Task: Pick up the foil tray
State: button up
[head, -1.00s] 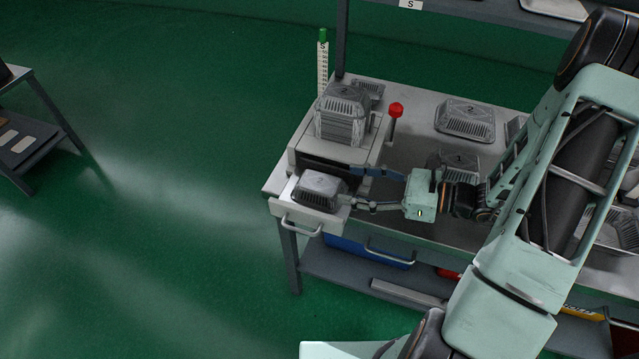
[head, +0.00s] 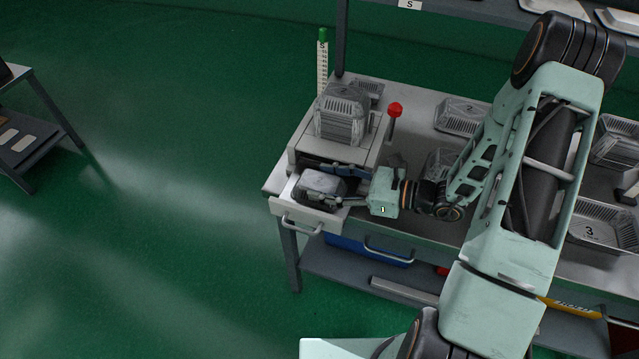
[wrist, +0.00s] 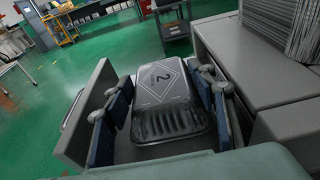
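The foil tray (head: 314,183) lies upside down in the pulled-out drawer (head: 300,216) of the grey dispenser at the table's left end. In the wrist view the tray (wrist: 163,82) shows a diamond label with a 2 and a ribbed dark near side. My gripper (head: 326,188) is open, with one finger on each side of the tray. In the wrist view my gripper (wrist: 166,92) has its blue-padded fingers spread along the tray's left and right sides. Narrow gaps seem to show, but contact is hard to judge.
A stack of foil trays (head: 340,117) stands on the dispenser (head: 299,155), right beside the drawer. A red-knobbed lever (head: 395,110) rises behind my gripper. More trays (head: 463,115) stand on the table. The floor (head: 130,250) left of the drawer is clear.

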aim_at(326, 183)
dwell(0.4)
jog(key=shift+r, duration=0.5)
notch_tip(326, 183, up, 2)
jog(key=shift+r, duration=0.1)
jog(key=s+a+r+p, duration=0.1)
jog(key=s+r+p, duration=0.3)
jog(key=s+r, duration=0.4)
jog(key=shift+s+r, duration=0.35)
jog(key=shift+s, duration=0.5)
